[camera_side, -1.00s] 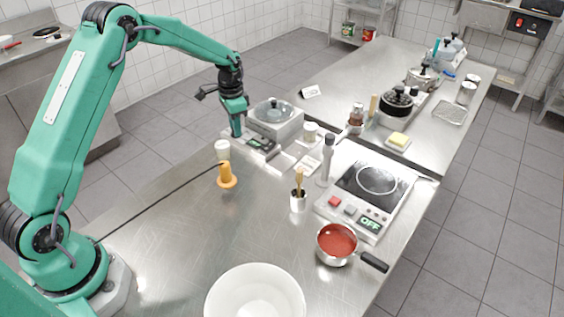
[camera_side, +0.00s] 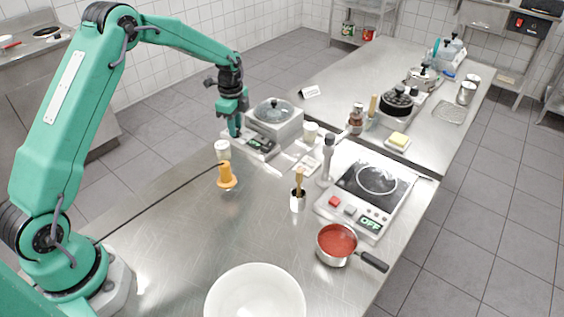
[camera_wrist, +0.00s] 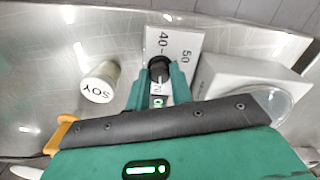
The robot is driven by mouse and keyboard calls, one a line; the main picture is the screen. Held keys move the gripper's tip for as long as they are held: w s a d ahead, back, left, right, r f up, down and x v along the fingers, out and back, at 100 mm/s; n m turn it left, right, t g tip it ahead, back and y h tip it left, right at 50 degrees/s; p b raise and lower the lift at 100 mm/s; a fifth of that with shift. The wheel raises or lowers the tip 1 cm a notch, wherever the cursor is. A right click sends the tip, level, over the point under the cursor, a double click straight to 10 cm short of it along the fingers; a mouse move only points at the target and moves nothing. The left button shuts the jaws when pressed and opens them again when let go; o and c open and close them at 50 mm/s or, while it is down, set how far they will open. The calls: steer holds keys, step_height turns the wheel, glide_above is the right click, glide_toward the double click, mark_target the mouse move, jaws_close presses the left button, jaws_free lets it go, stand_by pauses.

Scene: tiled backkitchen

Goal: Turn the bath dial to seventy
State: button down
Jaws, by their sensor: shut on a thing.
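The bath (camera_side: 288,127) is a white box with a glass lid (camera_side: 273,109) at the far left end of the steel counter. Its low front panel carries the dial, a dark knob (camera_wrist: 158,64) on a white scale plate (camera_wrist: 180,45). The marks 40 and 50 are readable, and a partly covered 70 shows by my fingers. My gripper (camera_side: 237,132) points down at the panel. In the wrist view my gripper (camera_wrist: 159,76) is shut on the knob, one finger on each side. The knob's pointer is hidden, so I cannot tell its setting.
A soy shaker (camera_wrist: 100,82) stands close left of my fingers. An orange-yellow object (camera_side: 227,176) stands nearer on the counter. The hot plate (camera_side: 375,185) and a pan of red sauce (camera_side: 337,242) lie to the right.

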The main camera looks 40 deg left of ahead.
steer(key=shift+r+m, duration=0.1)
steer(key=shift+m, duration=0.2)
steer(key=c, duration=1.2)
jaws_free()
steer(key=shift+c, duration=0.2)
steer(key=shift+r, duration=0.1)
steer(key=shift+r, duration=3.8)
